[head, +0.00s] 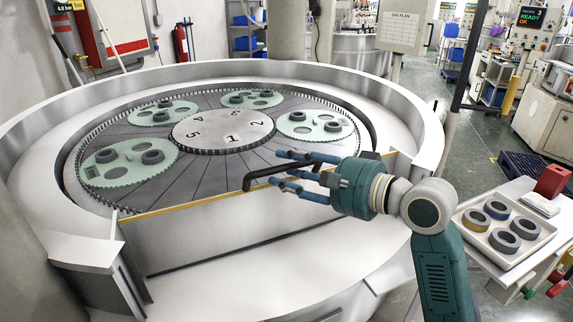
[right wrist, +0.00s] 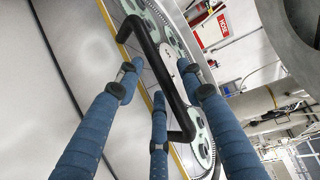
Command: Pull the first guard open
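The guard (head: 205,232) is a pale metal panel with a yellow top edge, at the front of the round lapping machine. It stands in place across the front opening. Its black bar handle (head: 252,180) sits near the top edge, right of the middle. My right gripper (head: 284,169) is at the handle, with its blue fingers spread. In the right wrist view the handle (right wrist: 160,70) runs slantwise between the spread fingers (right wrist: 161,82); I cannot tell whether any finger touches it. My left gripper is not in view.
Behind the guard, green toothed carriers (head: 128,164) with dark rings lie around a numbered centre plate (head: 222,130). The machine's broad rim (head: 60,230) surrounds them. At right, a side table holds a tray (head: 478,238) of several rings and a red block (head: 552,181).

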